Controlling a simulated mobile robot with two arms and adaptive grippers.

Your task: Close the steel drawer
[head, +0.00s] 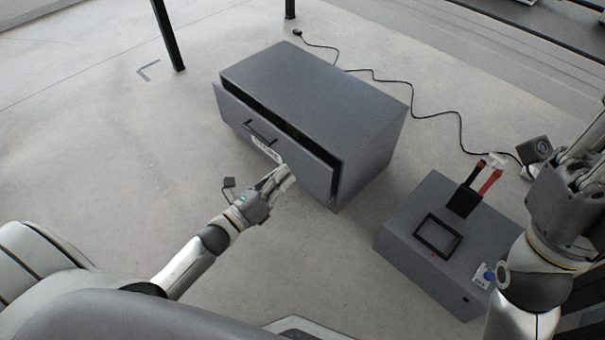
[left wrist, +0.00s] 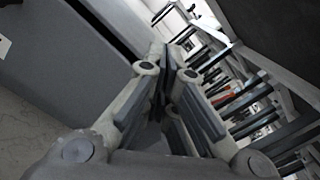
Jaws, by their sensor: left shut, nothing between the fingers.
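The grey steel drawer (head: 272,142) stands a little way out of its cabinet (head: 318,92), with a dark gap along its top edge. Its front has a black bar handle (head: 259,134) and a white label. My left gripper (head: 283,176) is shut and empty, in front of the lower right part of the drawer front; whether it touches the front I cannot tell. In the left wrist view the shut fingers (left wrist: 168,62) show beside the drawer front (left wrist: 65,60). My right gripper (head: 580,165) is at the right edge, its fingers partly cut off.
A lower grey box (head: 400,245) stands to the right, with a black frame (head: 438,236) and a holder with red-handled tools (head: 490,180) on it. A black cable (head: 420,117) and small device (head: 535,150) lie behind. The floor left of the cabinet is mostly clear.

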